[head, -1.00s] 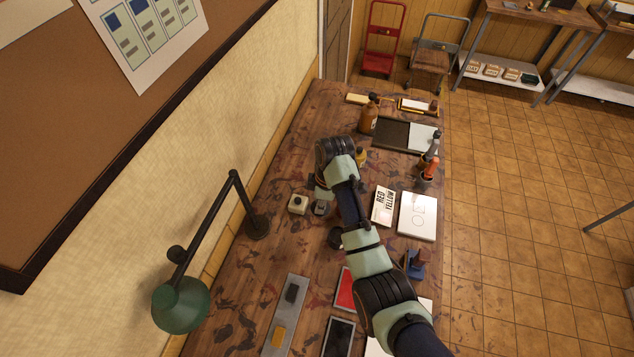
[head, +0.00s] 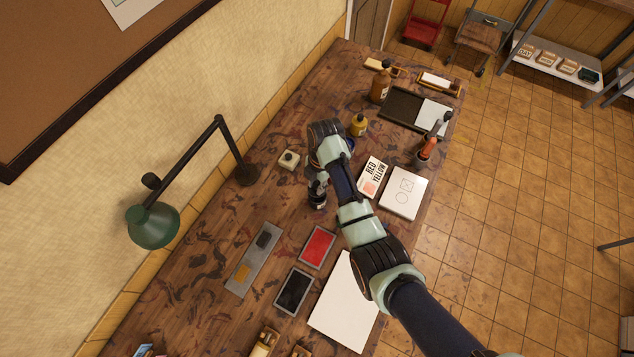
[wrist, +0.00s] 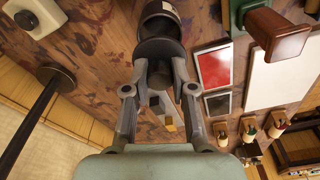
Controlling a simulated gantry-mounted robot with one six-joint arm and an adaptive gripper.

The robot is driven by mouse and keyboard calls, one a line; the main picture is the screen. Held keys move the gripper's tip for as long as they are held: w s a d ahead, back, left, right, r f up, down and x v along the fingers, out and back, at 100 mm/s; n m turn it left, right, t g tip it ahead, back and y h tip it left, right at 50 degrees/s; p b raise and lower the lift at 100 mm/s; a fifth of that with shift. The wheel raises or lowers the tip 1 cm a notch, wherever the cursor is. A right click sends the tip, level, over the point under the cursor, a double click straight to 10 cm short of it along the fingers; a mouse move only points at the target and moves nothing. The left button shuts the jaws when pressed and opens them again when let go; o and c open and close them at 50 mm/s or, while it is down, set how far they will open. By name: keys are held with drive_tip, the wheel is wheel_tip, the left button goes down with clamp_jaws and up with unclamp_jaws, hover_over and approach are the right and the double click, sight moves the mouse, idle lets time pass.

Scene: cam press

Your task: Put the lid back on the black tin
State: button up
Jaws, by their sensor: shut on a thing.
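The black tin (head: 318,201) stands on the worktable, and its pale label shows. In the wrist view its dark side (wrist: 160,12) shows beyond my fingertips. My gripper (head: 318,182) is just above or against the tin, partly covered by my forearm. In the wrist view my gripper (wrist: 158,78) is shut on a dark round piece that looks like the lid (wrist: 158,48). The lid lines up with the tin in that view. I cannot tell whether they touch.
A white block (head: 289,160) and the lamp base (head: 247,175) stand to the left. A red pad (head: 317,246), a black pad (head: 294,290) and a white sheet (head: 344,305) lie nearer. A yellow bottle (head: 358,126) stands farther back.

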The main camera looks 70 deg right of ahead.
wheel_tip(320, 180, down, 4)
drive_tip(key=b, duration=0.2)
drive_tip(key=shift+f+b, duration=0.15)
drive_tip(key=shift+b, duration=0.15)
drive_tip(key=shift+p, duration=0.5)
idle(0.7)
drive_tip(key=shift+f, duration=0.15)
idle(1.4)
drive_tip(key=o, duration=1)
drive_tip(key=shift+o, duration=0.3)
drive_tip(key=o, duration=0.4)
drive_tip(key=shift+o, duration=0.2)
